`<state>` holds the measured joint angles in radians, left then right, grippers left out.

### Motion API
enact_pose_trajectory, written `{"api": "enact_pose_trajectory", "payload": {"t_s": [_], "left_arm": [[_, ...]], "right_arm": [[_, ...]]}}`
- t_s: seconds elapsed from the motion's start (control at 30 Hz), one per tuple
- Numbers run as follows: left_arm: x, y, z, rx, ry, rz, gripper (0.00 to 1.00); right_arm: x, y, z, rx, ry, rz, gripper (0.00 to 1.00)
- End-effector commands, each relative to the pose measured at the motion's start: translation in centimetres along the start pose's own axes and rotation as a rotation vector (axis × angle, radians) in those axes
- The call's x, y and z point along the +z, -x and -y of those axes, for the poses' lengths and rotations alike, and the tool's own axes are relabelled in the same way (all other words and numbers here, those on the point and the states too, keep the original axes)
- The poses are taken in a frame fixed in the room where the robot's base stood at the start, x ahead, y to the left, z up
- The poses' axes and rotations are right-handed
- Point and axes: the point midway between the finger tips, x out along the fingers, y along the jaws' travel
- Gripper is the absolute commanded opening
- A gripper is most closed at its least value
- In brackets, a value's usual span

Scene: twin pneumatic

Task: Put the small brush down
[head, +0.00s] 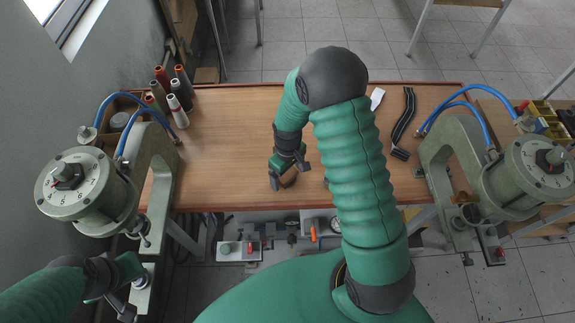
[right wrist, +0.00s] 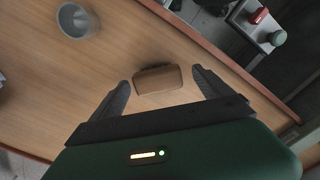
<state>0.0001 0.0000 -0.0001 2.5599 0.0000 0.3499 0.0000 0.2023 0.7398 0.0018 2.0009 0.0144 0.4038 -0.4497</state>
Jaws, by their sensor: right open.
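The small brush, seen as a brown block (right wrist: 158,79), appears to lie on the wooden table (head: 230,130) near its front edge. My right gripper (head: 286,178) is open over the table's front part. In the right wrist view its two fingers (right wrist: 160,92) stand on either side of the brush, with a visible gap on each side. In the head view the brush is mostly hidden by the gripper. My left gripper (head: 127,303) is at the lower left, by the base of the left press; its jaws are too small to read.
Green presses stand left (head: 88,190) and right (head: 515,180) of the table. A grey cup (right wrist: 77,20) stands near the brush. The table's left middle is clear.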

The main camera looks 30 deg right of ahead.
Motion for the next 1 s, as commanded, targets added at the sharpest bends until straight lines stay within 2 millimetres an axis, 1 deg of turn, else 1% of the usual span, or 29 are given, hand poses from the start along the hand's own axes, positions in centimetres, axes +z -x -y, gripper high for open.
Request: {"api": "enact_pose_trajectory", "payload": {"t_s": [0.03,0.2,0.3,0.4,0.57,1.0], "left_arm": [[0.1,-0.5,0.0,0.0,0.0,0.0,0.0],[0.3,-1.2,0.0,0.0,0.0,0.0,0.0],[0.4,-1.5,0.0,0.0,0.0,0.0,0.0],[0.4,-1.6,0.0,0.0,0.0,0.0,0.0],[0.4,-1.6,0.0,0.0,0.0,0.0,0.0],[0.4,-1.6,0.0,0.0,0.0,0.0,0.0]], "right_arm": [[-0.1,1.1,-0.1,0.003,0.0,-0.006,0.9],[-0.1,5.6,-0.1,0.004,0.0,-0.007,0.9],[-0.1,7.9,-0.1,0.004,-0.001,-0.006,0.9],[-0.1,9.4,-0.1,0.002,0.0,-0.003,0.9],[-0.1,10.2,0.0,0.0,0.0,0.001,0.9],[0.0,10.2,0.0,0.001,0.0,0.0,0.9]]}}
